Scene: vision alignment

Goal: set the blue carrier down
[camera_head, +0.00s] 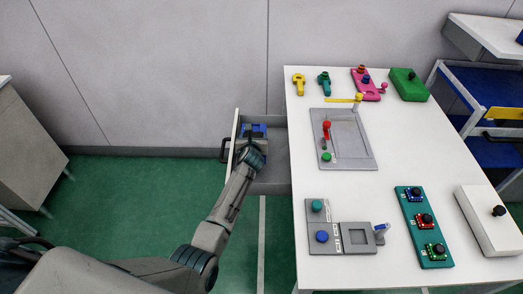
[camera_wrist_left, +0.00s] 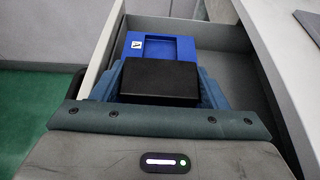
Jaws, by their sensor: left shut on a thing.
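The blue carrier (camera_head: 259,127) is inside the open grey drawer (camera_head: 272,181) at the left side of the white table. In the left wrist view, the blue carrier (camera_wrist_left: 183,46) shows a shallow square recess and a small white label. My left gripper (camera_head: 252,147) reaches down into the drawer and is shut on the carrier. In the wrist view a black block (camera_wrist_left: 160,80) sits between its fingers and hides the carrier's near part. I cannot tell whether the carrier's underside touches the drawer floor. My right gripper is out of view.
The white table (camera_head: 400,160) holds a grey tray (camera_head: 347,157), a grey fixture (camera_head: 330,215), a teal board (camera_head: 418,220), a white block with a black knob (camera_head: 486,220) and several small coloured parts along the back. The drawer's walls surround the gripper closely. Its near part looks empty.

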